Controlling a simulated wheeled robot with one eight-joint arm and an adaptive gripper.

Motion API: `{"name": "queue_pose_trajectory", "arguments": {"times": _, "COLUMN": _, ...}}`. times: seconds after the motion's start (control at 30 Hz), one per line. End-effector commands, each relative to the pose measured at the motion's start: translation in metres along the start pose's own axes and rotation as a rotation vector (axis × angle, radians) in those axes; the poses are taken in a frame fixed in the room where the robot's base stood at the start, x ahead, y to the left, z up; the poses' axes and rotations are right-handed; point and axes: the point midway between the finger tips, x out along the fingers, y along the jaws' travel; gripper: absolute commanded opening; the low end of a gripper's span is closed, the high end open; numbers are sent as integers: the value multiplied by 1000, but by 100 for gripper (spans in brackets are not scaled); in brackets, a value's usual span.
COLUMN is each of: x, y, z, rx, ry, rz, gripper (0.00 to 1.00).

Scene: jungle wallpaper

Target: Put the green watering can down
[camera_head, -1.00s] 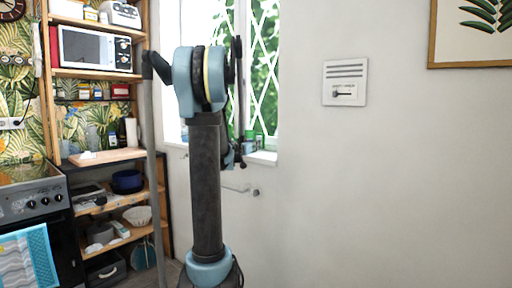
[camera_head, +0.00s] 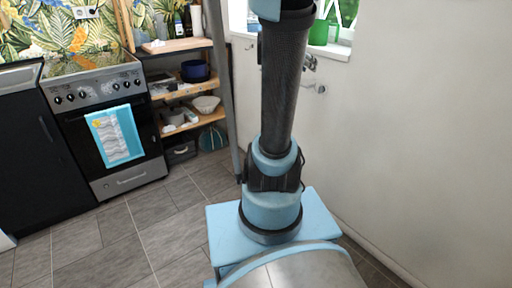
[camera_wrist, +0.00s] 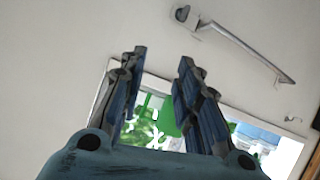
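A plain green object (camera_head: 319,32), which looks like the green watering can, stands on the window sill at the top of the head view. Its top is partly cut off or lost against the window. A green shape (camera_wrist: 167,118) also shows in the wrist view, beyond and between my fingers, against the window; its outline is partly hidden. My gripper (camera_wrist: 162,56) has its two fingers apart, with nothing visibly clamped between them. The gripper itself is outside the head view.
The white window sill (camera_head: 340,48) lies behind my arm. A metal wall rail (camera_wrist: 240,45) runs near the fingers in the wrist view. An oven (camera_head: 105,130) and wooden shelves (camera_head: 195,88) stand at the left. The tiled floor (camera_head: 165,225) is clear at left.

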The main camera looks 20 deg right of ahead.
Motion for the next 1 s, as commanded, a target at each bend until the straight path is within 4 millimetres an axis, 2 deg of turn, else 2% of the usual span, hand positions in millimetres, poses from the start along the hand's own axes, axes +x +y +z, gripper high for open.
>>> {"name": "queue_pose_trajectory", "arguments": {"times": 0.03, "x": -13, "y": 0, "z": 22, "rx": -29, "ry": -47, "rz": -21, "gripper": 30}}
{"name": "queue_pose_trajectory", "arguments": {"times": 0.27, "x": -71, "y": -4, "z": 124, "rx": -199, "ry": -288, "rz": -152, "gripper": 30}}
{"name": "queue_pose_trajectory", "arguments": {"times": 0.6, "x": -167, "y": -7, "z": 276, "rx": -511, "ry": -601, "rz": -481, "gripper": 30}}
{"name": "queue_pose_trajectory", "arguments": {"times": 0.7, "x": -192, "y": -6, "z": 309, "rx": -592, "ry": -662, "rz": -583, "gripper": 30}}
{"name": "queue_pose_trajectory", "arguments": {"times": 0.8, "x": -211, "y": -5, "z": 332, "rx": -653, "ry": -703, "rz": -662, "gripper": 30}}
{"name": "queue_pose_trajectory", "arguments": {"times": 0.9, "x": -221, "y": -4, "z": 345, "rx": -686, "ry": -725, "rz": -710, "gripper": 30}}
{"name": "queue_pose_trajectory", "arguments": {"times": 1.0, "x": -225, "y": -3, "z": 350, "rx": -701, "ry": -733, "rz": -730, "gripper": 30}}
